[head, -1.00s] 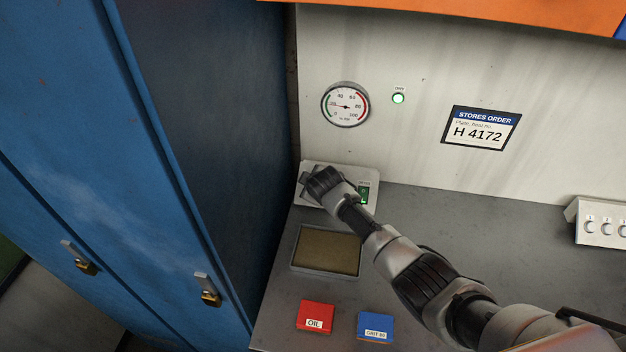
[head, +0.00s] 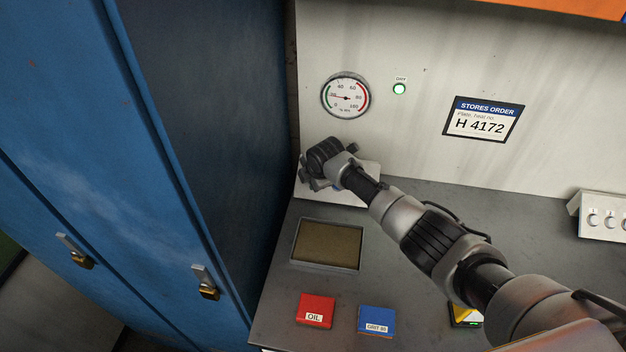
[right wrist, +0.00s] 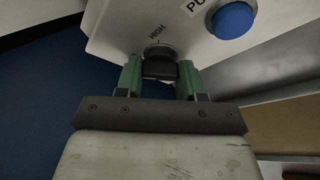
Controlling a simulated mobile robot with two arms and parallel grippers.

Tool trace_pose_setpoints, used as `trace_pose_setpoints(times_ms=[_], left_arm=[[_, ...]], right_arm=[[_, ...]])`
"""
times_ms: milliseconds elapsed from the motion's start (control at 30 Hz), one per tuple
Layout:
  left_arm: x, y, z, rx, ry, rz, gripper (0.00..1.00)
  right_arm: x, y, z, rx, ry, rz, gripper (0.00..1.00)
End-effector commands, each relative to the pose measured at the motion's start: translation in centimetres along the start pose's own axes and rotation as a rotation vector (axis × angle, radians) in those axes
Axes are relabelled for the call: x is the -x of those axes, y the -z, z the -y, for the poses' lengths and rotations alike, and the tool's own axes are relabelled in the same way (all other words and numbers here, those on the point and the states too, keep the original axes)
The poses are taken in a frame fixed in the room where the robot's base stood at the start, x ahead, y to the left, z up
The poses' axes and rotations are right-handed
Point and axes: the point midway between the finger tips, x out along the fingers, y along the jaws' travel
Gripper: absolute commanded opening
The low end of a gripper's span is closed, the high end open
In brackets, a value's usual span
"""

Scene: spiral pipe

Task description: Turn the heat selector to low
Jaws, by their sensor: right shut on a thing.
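The heat selector is a dark knob (right wrist: 160,62) on a pale sloped panel, with the word HIGH printed beside it in the right wrist view. My right gripper (right wrist: 160,78) has its green fingers on either side of the knob and is shut on it. The knob's pointer and any LOW mark cannot be made out. In the head view the pale control panel (head: 350,190) is at the back left of the bench, mostly covered by my right wrist, so the knob is hidden there. My left gripper is in neither view.
A blue push button (right wrist: 232,19) sits close to the knob. Blue lockers (head: 190,150) stand just left of the bench. A shallow tray (head: 328,245), a red OIL box (head: 316,308) and a blue GRIT box (head: 376,320) lie nearer. A gauge (head: 346,96) is on the wall.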

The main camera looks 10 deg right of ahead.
Motion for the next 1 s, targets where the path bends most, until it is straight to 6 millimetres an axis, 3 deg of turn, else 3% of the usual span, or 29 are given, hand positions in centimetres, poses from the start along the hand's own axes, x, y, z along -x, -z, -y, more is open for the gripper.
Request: trace_pose_setpoints(times_ms=[333,933,967,1000], left_arm=[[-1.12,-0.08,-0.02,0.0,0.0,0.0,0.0],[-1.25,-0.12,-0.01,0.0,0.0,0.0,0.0],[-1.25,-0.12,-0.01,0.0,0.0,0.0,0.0],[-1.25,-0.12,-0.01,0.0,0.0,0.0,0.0]], right_arm=[[-0.14,-0.01,0.09,0.159,0.054,0.002,0.15],[-0.07,0.03,0.09,0.196,0.068,0.001,0.15],[-0.07,0.03,0.09,0.195,0.068,0.001,0.4],[-0.07,0.03,0.08,0.195,0.068,0.001,0.46]])
